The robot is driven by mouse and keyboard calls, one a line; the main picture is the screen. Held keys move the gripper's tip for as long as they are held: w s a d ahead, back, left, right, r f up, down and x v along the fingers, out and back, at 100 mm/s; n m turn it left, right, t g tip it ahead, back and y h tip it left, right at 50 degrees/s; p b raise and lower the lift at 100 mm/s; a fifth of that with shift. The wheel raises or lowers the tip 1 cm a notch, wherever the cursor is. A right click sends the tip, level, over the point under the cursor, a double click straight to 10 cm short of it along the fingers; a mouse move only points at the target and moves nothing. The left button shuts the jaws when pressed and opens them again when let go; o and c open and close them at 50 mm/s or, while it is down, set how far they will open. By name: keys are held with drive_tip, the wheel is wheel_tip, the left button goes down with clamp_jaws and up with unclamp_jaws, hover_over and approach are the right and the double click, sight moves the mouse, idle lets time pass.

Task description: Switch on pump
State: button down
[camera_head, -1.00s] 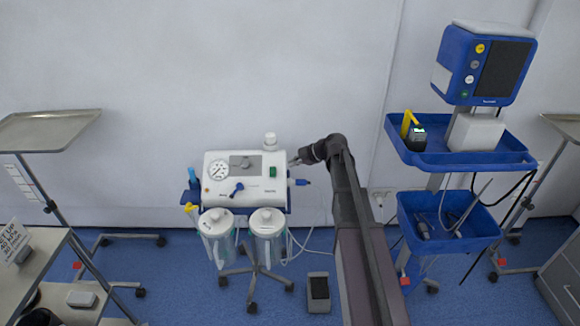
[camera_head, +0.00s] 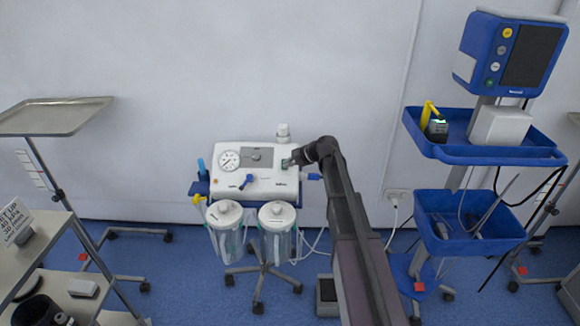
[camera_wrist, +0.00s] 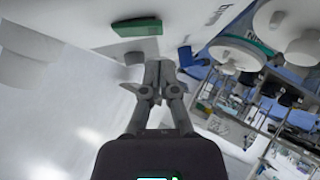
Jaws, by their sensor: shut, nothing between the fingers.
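The pump (camera_head: 254,186) is a white unit with a round gauge (camera_head: 229,159), a blue knob and a green switch, standing on a wheeled stand near the wall. The green switch (camera_wrist: 137,27) shows on the white face in the wrist view. My gripper (camera_wrist: 158,66) is shut and empty, with its tips close to the switch, below it in that picture. I cannot tell whether the tips touch the pump's face. In the head view my gripper (camera_head: 289,162) is at the right part of the panel and largely covers the switch.
Two lidded jars (camera_head: 225,227) hang below the pump. A blue-shelved trolley (camera_head: 480,152) with a monitor stands at right. A metal tray stand (camera_head: 55,116) and shelves are at left. A foot pedal (camera_head: 326,290) lies on the floor beside my arm.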

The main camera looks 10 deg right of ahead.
drive_tip(key=shift+w+d+f+b, duration=0.1)
drive_tip(key=shift+w+f+b, duration=0.2)
drive_tip(key=shift+f, duration=0.2)
drive_tip(key=shift+w+f+b, duration=0.2)
drive_tip(key=shift+f+b, duration=0.2)
drive_tip(key=shift+f, duration=0.1)
